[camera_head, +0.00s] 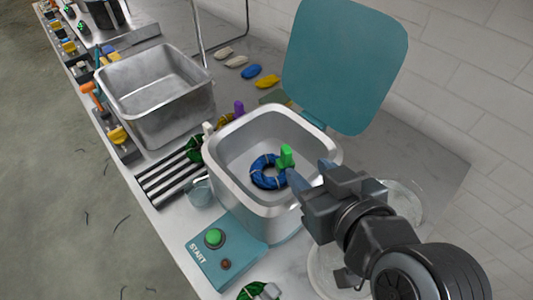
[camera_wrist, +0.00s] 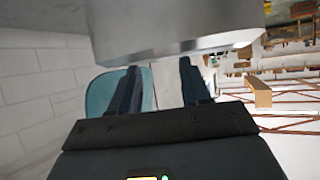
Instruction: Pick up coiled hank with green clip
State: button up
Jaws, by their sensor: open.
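A blue coiled hank (camera_head: 263,183) with pale ties lies on the floor of a square grey metal vat (camera_head: 222,185) in the head view. A green clip (camera_head: 286,157) stands up on its right side. My gripper (camera_head: 308,174) is open and empty, its fingertips by the vat's right rim, just right of the clip. I cannot tell how far above the rim they are. In the wrist view the two dark fingers (camera_wrist: 160,80) are spread apart, with a grey metal surface, seemingly the vat, beyond their tips. The hank is not visible there.
The vat's teal lid (camera_head: 345,65) stands open behind it. A teal START box (camera_head: 225,255) sits in front. An empty metal basin (camera_head: 155,90) is at the left. Other clipped hanks lie beside the vat, including a green one (camera_head: 194,149). A clear bowl is partly behind my arm.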

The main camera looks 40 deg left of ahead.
aim_at(288, 151)
jog(key=p+x, duration=0.1)
jog(key=x, duration=0.7)
jog(key=shift+a+r, duration=0.1)
jog(key=shift+a, duration=0.15)
grip_shut()
dwell(0.3)
